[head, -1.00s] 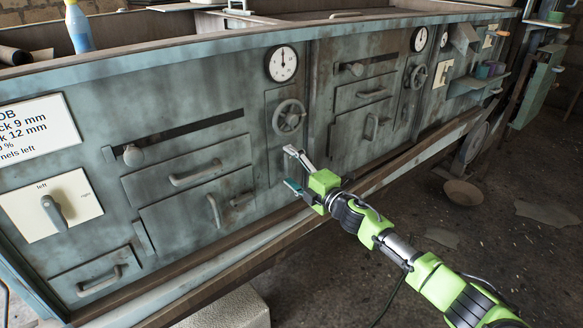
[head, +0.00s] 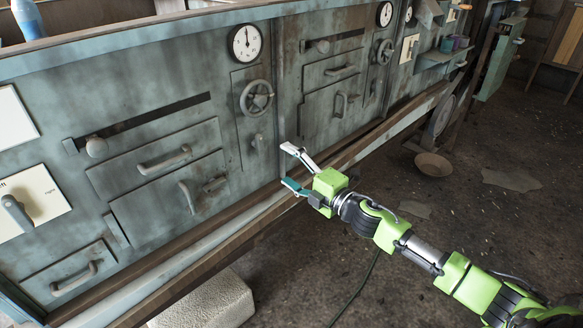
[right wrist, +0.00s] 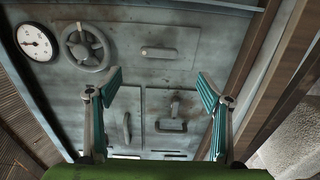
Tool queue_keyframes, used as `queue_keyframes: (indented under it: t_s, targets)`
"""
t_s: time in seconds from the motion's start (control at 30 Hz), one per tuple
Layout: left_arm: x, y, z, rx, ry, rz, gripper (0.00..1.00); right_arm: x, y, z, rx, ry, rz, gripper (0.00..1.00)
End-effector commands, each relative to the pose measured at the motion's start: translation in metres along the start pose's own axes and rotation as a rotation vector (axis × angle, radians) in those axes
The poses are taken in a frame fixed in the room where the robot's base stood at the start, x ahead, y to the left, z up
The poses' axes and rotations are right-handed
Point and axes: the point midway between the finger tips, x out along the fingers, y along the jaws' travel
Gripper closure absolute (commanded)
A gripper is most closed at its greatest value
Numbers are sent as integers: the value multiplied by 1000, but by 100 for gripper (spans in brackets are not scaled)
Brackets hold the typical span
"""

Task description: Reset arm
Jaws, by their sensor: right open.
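My right gripper (head: 290,167) is open and empty in the head view. It is out in front of the grey-green machine panel (head: 150,125), near the wooden ledge along its lower edge. Its green arm comes in from the lower right. In the right wrist view its two teal-padded fingers (right wrist: 158,90) stand wide apart with nothing between them. Behind them show drawers and handles of the panel. My left gripper is not in view.
The panel carries a gauge (head: 245,42), a handwheel (head: 257,97), a slider knob (head: 96,147), drawer handles (head: 165,159) and a lever (head: 17,212). A pale block (head: 208,300) and a bowl (head: 433,164) are on the floor. The floor at right is mostly open.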

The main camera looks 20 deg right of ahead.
Motion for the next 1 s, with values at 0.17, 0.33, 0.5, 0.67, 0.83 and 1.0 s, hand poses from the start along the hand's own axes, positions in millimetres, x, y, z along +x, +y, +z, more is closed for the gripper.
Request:
queue_keyframes:
  t_s: [0.17, 0.33, 0.5, 0.67, 0.83, 1.0]
  targets:
    - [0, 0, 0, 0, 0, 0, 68, -7, 0, 0, -1, 1, 0, 28]
    - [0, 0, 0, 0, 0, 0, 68, -8, 0, 0, -1, 1, 0, 28]
    - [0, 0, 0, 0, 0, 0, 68, -7, 0, 0, -1, 1, 0, 28]
    - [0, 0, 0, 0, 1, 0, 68, -8, -4, -2, 18, -8, -4, 28]
    - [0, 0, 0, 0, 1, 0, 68, -26, -52, -11, 254, -151, -68, 28]
    - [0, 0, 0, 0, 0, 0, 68, -90, -155, -34, 676, -455, -255, 28]
